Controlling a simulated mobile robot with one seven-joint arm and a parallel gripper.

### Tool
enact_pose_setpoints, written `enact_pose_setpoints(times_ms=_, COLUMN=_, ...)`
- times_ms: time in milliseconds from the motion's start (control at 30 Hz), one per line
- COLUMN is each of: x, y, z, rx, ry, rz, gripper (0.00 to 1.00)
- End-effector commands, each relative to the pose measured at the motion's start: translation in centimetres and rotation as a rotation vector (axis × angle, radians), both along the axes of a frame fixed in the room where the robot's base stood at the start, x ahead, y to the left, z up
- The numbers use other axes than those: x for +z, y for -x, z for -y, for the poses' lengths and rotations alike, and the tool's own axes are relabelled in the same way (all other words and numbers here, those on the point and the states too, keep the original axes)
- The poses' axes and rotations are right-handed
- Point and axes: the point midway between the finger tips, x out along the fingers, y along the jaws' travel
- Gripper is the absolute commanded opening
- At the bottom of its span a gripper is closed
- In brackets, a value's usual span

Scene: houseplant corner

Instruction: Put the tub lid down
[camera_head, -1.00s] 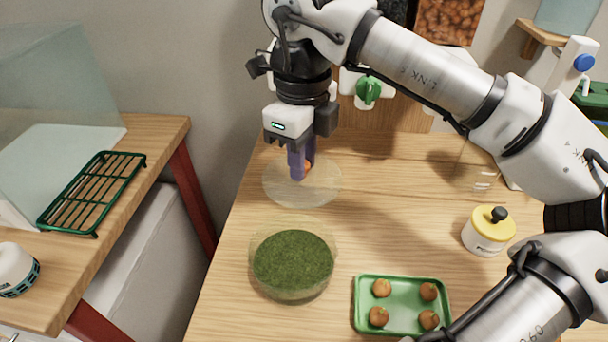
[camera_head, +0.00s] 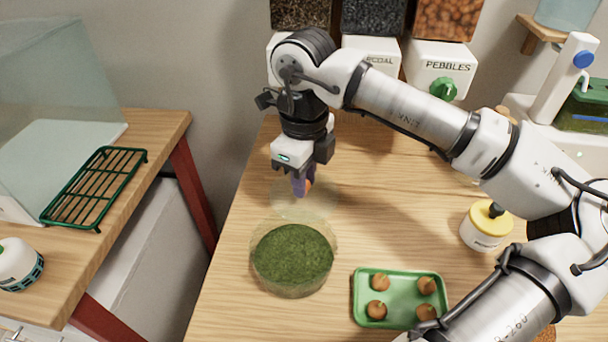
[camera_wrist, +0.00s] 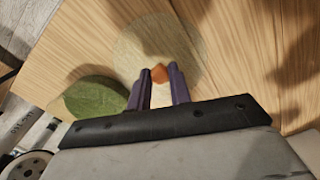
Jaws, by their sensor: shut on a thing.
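The tub lid (camera_head: 300,210) is a clear round disc with a small orange knob. My gripper (camera_head: 303,187) is shut on that knob, with the disc level below its purple fingers. The lid also shows in the wrist view (camera_wrist: 140,43), with the knob (camera_wrist: 158,74) between the fingertips. The lid is over the bare wood behind the tub, low and near the tabletop; I cannot tell whether it touches. The clear round tub (camera_head: 290,291) holds green moss and stands open in front of the lid.
A green tray (camera_head: 400,284) with several brown balls lies right of the tub. A yellow-lidded jar (camera_head: 484,228) stands further right. Dispensers, one marked pebbles (camera_head: 443,70), line the back. A gap separates the left bench with its green rack (camera_head: 95,188). Mid-table wood is clear.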

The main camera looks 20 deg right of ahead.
Motion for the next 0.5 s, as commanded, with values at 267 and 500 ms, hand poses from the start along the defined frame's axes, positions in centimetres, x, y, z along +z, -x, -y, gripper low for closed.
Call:
enact_pose_setpoints(times_ms=267, x=-0.43, y=0.0, z=0.0, rx=0.0, ry=0.0, rz=0.0, gripper=0.32)
enact_pose_setpoints(times_ms=500, x=-0.43, y=0.0, z=0.0, rx=0.0, ry=0.0, rz=0.0, gripper=0.42)
